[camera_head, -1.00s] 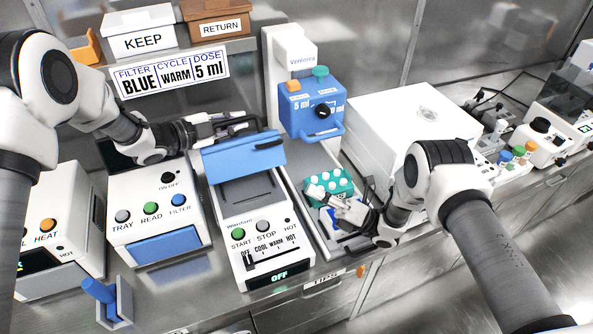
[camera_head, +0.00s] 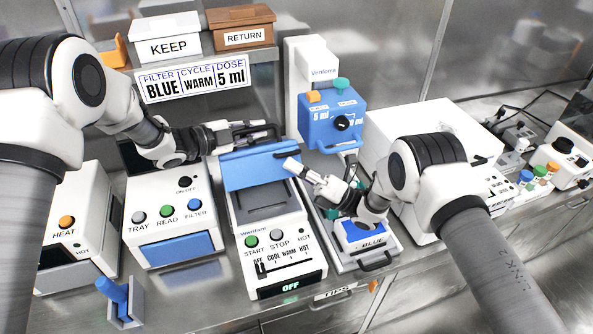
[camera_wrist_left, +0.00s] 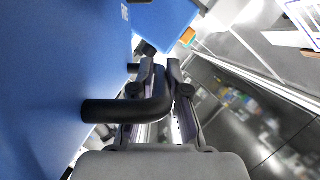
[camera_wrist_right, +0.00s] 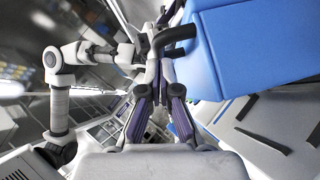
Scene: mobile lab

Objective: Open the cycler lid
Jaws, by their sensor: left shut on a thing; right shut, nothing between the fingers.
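The cycler (camera_head: 270,222) is the white machine with START and STOP buttons and an OFF/COOL/WARM/HOT slider. Its blue lid (camera_head: 255,172) stands raised and tilted at the back, with the dark well below it exposed. My left gripper (camera_head: 268,129) is behind the lid's top edge, shut on the lid's black handle (camera_wrist_left: 125,108); the blue lid (camera_wrist_left: 60,70) fills the left of that wrist view. My right gripper (camera_head: 288,164) is shut and empty at the lid's right edge. In the right wrist view the lid (camera_wrist_right: 250,50) is close by; contact cannot be told.
A white machine with TRAY, READ and FILTER buttons (camera_head: 160,222) stands left of the cycler. The blue dispenser (camera_head: 328,122) is behind on the right. A tray labelled BLUE (camera_head: 352,262) and a large white box (camera_head: 425,120) are right of the cycler.

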